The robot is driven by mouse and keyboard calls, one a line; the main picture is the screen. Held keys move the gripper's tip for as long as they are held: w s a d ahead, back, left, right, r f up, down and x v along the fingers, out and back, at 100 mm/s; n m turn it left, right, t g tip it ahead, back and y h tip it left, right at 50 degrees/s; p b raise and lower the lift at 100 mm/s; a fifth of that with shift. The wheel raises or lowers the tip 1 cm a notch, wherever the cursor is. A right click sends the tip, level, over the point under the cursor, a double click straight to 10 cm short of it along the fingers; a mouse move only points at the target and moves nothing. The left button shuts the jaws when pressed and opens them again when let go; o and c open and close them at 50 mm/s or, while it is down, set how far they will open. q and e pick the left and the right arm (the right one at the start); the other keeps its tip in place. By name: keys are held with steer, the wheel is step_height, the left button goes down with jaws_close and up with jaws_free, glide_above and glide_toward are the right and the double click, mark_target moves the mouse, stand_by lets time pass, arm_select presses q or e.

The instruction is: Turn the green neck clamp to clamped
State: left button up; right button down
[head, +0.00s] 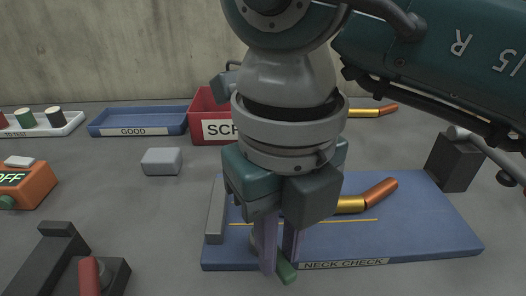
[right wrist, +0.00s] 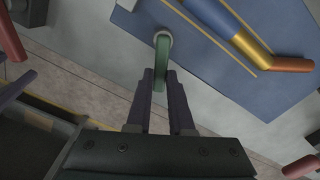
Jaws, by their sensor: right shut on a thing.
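The green neck clamp (head: 286,270) shows as a short green lever at the near edge of the blue neck check board (head: 430,235). My right gripper (head: 278,262) comes down over it, its two fingers shut on the lever. In the right wrist view the green clamp (right wrist: 162,62) stands at the fingertips, its rounded end on the board's edge. The clamp's pivot is mostly hidden in the head view. My left gripper is not seen.
A blue tray marked GOOD (head: 137,121) and a red bin (head: 205,103) stand at the back. A grey block (head: 161,161) sits left of the board. A dark fixture with a red handle (head: 90,277) is at front left. A dark block (head: 453,163) stands at the board's right.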

steer(key=shift+w+d+f+n+b, duration=0.25)
steer(key=shift+d+n+b, duration=0.1)
steer(key=shift+n+b, duration=0.45)
steer(key=n+b, duration=0.2)
steer(key=w+n+b, duration=0.1)
steer(key=n+b, duration=0.1)
steer(key=d+n+b, duration=0.1)
steer(key=n+b, duration=0.1)
steer(key=shift+w+d+n, duration=0.1)
steer(key=shift+w+n, duration=0.2)
steer(key=shift+w, duration=0.05)
steer(key=shift+w+d+r+n+b, duration=0.1)
steer(key=shift+w+n+b, duration=0.25)
steer(key=shift+n+b, duration=0.75)
steer(key=shift+w+r+n+b, duration=0.15)
steer(key=shift+w+n+b, duration=0.2)
steer(key=shift+n+b, duration=0.5)
steer(key=shift+n, duration=0.25)
steer(key=c, duration=0.8)
jaws_free()
steer(key=shift+r, duration=0.15)
